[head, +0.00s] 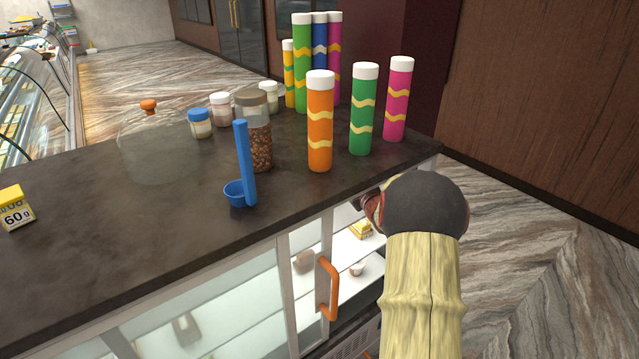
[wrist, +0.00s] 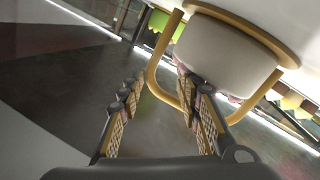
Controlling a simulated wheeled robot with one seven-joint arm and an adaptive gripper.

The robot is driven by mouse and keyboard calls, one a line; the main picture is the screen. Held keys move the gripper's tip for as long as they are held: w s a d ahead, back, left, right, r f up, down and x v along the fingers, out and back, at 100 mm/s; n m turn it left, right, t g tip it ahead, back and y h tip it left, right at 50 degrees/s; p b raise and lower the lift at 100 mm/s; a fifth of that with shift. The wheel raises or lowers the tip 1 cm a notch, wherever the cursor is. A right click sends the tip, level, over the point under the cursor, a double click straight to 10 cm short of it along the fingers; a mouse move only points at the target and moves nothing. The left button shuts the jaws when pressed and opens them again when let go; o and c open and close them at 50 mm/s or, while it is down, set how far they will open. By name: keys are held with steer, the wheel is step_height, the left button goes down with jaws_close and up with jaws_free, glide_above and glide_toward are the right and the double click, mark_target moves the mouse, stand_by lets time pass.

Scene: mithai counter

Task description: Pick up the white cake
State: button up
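I cannot surely pick out a white cake in either view. In the head view, a small whitish item (head: 357,268) sits on a lit shelf inside the display case (head: 300,240), behind the open part of its front. It is too small to tell what it is. My gripper (wrist: 165,105) is open and empty in the wrist view, its two ridged fingers apart over dark floor. In the head view my arm reaches down at the case's right end, and the gripper itself is hidden.
The glass door has an orange handle (head: 333,288). A yellow item (head: 360,229) is also inside. The countertop holds an orange tube (head: 320,122), other tubes, jars and a blue scoop (head: 240,190). In the wrist view, a white rounded seat-like thing (wrist: 225,50) with gold bars is close by the fingers.

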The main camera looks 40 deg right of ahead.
steer(key=shift+s+r, duration=0.1)
steer(key=shift+s, duration=0.05)
jaws_close()
stand_by(0.4)
stand_by(0.5)
